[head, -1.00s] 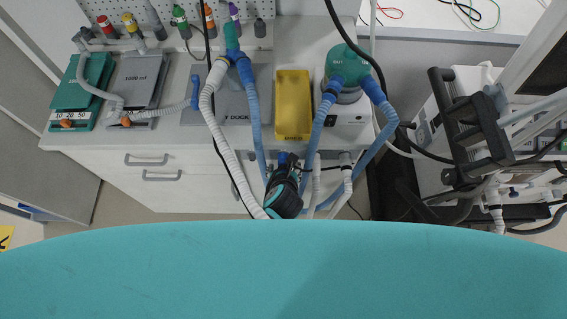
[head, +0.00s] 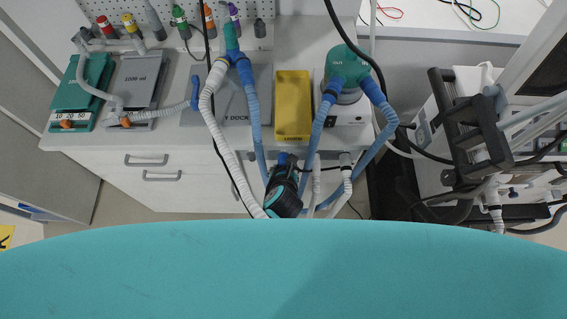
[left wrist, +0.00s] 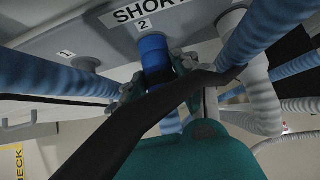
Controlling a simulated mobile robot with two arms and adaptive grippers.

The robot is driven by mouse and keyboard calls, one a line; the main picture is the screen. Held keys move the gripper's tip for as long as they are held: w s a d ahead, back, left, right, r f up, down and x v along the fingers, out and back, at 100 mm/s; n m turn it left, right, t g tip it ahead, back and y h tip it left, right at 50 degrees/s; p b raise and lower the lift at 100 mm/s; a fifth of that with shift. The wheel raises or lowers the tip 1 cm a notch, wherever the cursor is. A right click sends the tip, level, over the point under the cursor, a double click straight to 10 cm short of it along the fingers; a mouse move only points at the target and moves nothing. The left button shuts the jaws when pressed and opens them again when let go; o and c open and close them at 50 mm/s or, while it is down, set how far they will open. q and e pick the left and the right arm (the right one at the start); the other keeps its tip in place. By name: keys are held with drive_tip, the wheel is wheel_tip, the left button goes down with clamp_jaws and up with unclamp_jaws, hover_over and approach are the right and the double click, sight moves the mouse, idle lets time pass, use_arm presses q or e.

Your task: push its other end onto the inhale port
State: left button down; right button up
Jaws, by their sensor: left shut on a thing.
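My left gripper (head: 284,190) is below the front edge of the bench; it shows dark with teal. In the left wrist view its fingers (left wrist: 157,92) are shut on the blue end cuff (left wrist: 153,55) of a hose. The cuff is upright at the spot marked 2 on a grey panel (left wrist: 110,28) with a partly hidden label starting "SHORT". I cannot tell how far it is pushed on. A grey stub (left wrist: 86,64) marked 1 is bare to its left. No label reading inhale is legible. My right gripper is not in view.
Blue hoses (head: 318,130) run from a teal-topped humidifier (head: 348,65) and a Y-piece over the bench edge. White hoses hang close beside the gripper. A yellow tray (head: 293,136) is on the bench. A ventilator with a dark handle (head: 470,120) stands at right.

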use_arm(q)
drive_tip(key=shift+s, duration=0.15)
drive_tip(key=shift+s, duration=0.55)
drive_tip(key=shift+s+p, duration=1.2)
drive_tip(key=shift+s, duration=0.85)
